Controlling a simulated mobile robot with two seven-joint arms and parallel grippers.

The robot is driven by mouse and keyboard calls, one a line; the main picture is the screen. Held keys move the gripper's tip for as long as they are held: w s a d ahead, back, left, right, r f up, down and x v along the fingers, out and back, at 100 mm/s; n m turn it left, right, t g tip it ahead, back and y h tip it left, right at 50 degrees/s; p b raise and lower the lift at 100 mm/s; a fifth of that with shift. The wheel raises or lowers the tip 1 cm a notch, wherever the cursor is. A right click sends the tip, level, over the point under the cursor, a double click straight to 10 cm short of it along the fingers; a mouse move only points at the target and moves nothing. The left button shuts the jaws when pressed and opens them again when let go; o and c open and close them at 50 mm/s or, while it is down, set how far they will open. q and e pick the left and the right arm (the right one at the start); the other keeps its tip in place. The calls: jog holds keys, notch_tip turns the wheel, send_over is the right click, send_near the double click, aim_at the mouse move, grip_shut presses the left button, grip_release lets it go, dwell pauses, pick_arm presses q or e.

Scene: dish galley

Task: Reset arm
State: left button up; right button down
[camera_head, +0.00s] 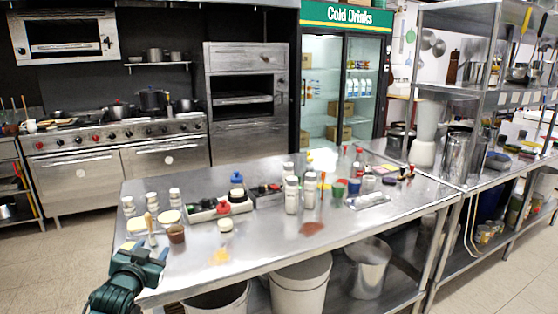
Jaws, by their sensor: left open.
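My left gripper (150,262) shows at the lower left, dark green, at the near left corner of the steel table (290,248). It is open, and I see nothing between its fingers. The rest of my left arm runs down out of the bottom edge. My right gripper and arm are not in this view.
Jars, a brush (149,226), a brown cup (176,234) and a condiment tray (208,212) stand near the gripper. Bottles (292,195) crowd the table's middle. Bins (300,285) sit below. A stove (120,140) and drinks fridge (340,90) stand behind. Floor at left is clear.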

pick_arm(q)
jog(key=shift+m+g+h, duration=0.3)
jog(key=shift+g+h, duration=0.3)
jog(key=shift+h, duration=0.1)
jog(key=s+d+f, duration=0.1)
jog(key=s+f, duration=0.1)
jog(key=s+d+f, duration=0.2)
jog(key=f, duration=0.1)
jog(key=s+d+f, duration=0.1)
jog(key=s+f, duration=0.1)
jog(key=shift+s+d+f, duration=0.1)
jog(key=shift+d+f, duration=0.15)
jog(key=s+d+f+g+h, duration=0.1)
jog(key=s+d+f, duration=0.2)
jog(key=s, duration=0.6)
jog(key=s+d+f+g+h, duration=0.1)
jog(key=s+d+f, duration=0.3)
jog(key=s, duration=0.6)
jog(key=s+d+f+g, duration=0.2)
jog(key=s+d+f, duration=0.2)
jog(key=s, duration=0.6)
jog(key=shift+s+d+f+n+h, duration=0.25)
jog(key=shift+d+n+h, duration=0.15)
jog(key=shift+d, duration=0.6)
jog(key=shift+c, duration=0.4)
